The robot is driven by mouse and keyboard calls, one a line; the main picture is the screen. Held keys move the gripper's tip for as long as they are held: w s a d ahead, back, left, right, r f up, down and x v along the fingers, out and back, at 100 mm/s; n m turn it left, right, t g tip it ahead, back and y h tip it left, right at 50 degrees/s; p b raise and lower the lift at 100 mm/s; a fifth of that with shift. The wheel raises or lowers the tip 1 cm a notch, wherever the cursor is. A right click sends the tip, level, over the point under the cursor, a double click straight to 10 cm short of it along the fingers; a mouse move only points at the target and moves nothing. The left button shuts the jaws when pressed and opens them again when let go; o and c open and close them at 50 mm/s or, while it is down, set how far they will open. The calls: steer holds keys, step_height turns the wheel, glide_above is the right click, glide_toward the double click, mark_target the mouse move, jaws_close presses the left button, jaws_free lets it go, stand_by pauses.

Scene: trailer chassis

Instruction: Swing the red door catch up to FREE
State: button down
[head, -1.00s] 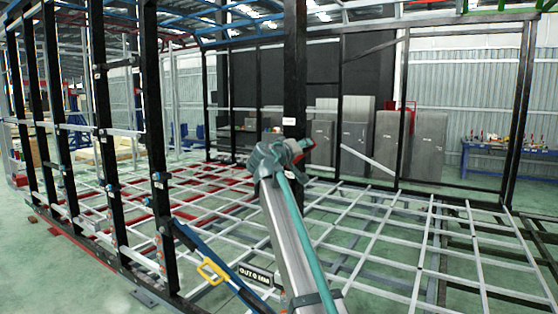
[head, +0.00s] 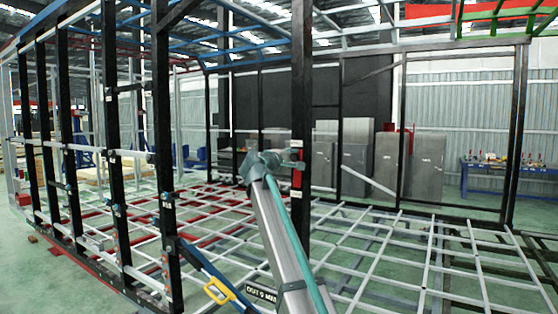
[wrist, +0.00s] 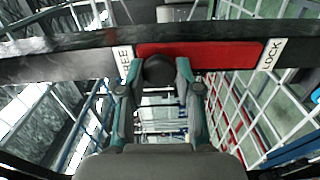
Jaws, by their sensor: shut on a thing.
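The red door catch (wrist: 215,55) lies along a black post (wrist: 60,62) in the wrist view, between a FREE label (wrist: 125,62) on the left and a LOCK label (wrist: 270,53) on the right. Its black knob (wrist: 158,70) is at the FREE end. My gripper (wrist: 156,78) is shut on the knob, one finger on each side. In the head view the red catch (head: 297,178) stands upright against the post, between two small white labels. My gripper (head: 290,158) is at its upper end. The fingertips are small there and the knob cannot be made out.
A yellow handle (head: 219,291) on a blue bar and an OUT sign (head: 261,293) are low beside my arm. Black uprights (head: 163,130) stand at left. The white floor grid (head: 400,240) spreads right. Grey cabinets (head: 385,160) stand behind.

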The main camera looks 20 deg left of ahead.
steer(key=shift+a+n, duration=0.25)
steer(key=shift+n, duration=0.05)
steer(key=c, duration=0.8)
jaws_free()
steer(key=s, duration=0.4)
steer(key=s+a, duration=0.1)
steer(key=s, duration=0.7)
steer(key=shift+a, duration=0.4)
steer(key=shift+w, duration=0.1)
